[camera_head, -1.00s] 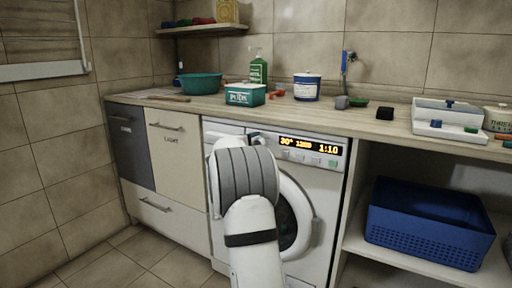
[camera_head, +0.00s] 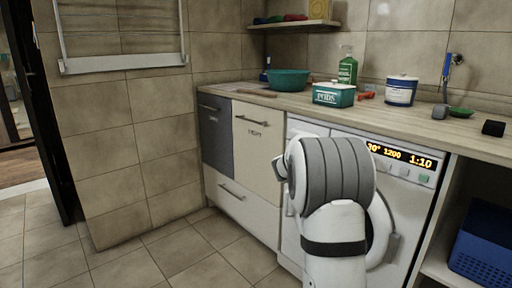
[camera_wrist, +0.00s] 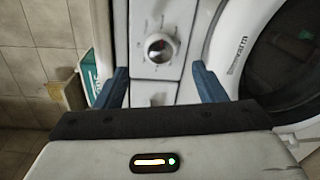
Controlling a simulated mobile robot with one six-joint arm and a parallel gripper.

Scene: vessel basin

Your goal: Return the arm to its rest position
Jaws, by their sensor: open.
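My arm (camera_head: 335,215) is in front of the washing machine (camera_head: 409,192) in the head view, folded with its grey banded joint uppermost. My gripper is mostly hidden behind the arm there. In the wrist view my gripper (camera_wrist: 160,70) is open, with two blue fingers spread apart and nothing between them. The washing machine's white front with a round knob (camera_wrist: 160,48) lies beyond the fingers, and the round door (camera_wrist: 236,40) is at the right.
The wooden counter (camera_head: 285,99) holds a teal basin (camera_head: 288,80), a teal box (camera_head: 333,95), a green bottle (camera_head: 348,68) and a white-blue tub (camera_head: 400,91). A blue basket (camera_head: 485,245) sits on the lower right shelf. The tiled floor (camera_head: 150,255) at left is clear.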

